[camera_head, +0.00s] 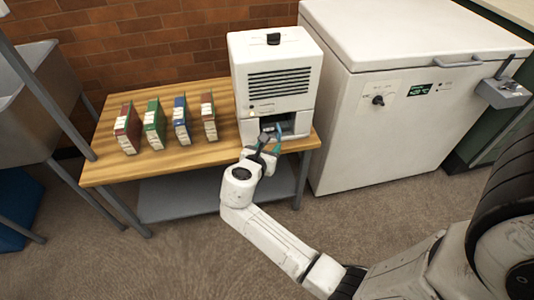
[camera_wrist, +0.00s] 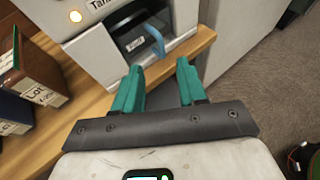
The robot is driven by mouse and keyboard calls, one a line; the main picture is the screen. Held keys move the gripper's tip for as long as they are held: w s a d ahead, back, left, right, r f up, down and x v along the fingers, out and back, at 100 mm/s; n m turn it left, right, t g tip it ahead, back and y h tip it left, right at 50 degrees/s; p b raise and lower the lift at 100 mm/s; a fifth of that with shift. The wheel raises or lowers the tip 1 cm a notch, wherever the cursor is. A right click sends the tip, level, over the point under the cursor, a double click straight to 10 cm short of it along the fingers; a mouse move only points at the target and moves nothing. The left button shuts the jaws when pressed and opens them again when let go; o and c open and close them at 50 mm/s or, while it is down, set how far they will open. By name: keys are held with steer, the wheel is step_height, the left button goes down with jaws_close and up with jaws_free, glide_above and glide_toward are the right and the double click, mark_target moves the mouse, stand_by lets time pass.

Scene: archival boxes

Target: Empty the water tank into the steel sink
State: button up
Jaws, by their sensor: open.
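The white dehumidifier-like unit (camera_head: 275,85) stands on the right end of the wooden table. The dark water tank (camera_wrist: 140,38) sits in the opening low in its front, with a blue handle (camera_wrist: 155,38) sticking out. My gripper (camera_wrist: 160,82) is open and empty, its two teal fingers pointing at the handle from just in front of it. In the head view my gripper (camera_head: 266,143) partly covers the opening. The steel sink (camera_head: 28,105) stands at the far left, cut off by the picture edge.
The wooden table (camera_head: 105,170) also holds several box files (camera_head: 127,128) in a row left of the unit. A white chest freezer (camera_head: 400,110) stands close on the right. A blue bin (camera_head: 18,210) is under the sink. Carpet in front of the table is clear.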

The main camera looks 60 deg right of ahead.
mark_target(275, 125)
steer(key=s+b+x, duration=0.1)
steer(key=b+x, duration=0.1)
steer(key=x, duration=0.7)
steer(key=shift+w, duration=0.45)
steer(key=shift+a, duration=0.1)
steer(key=shift+c, duration=0.5)
jaws_close()
steer(key=c, duration=0.5)
jaws_free()
jaws_close()
steer(key=shift+r+p, duration=0.35)
steer(key=shift+p, duration=0.25)
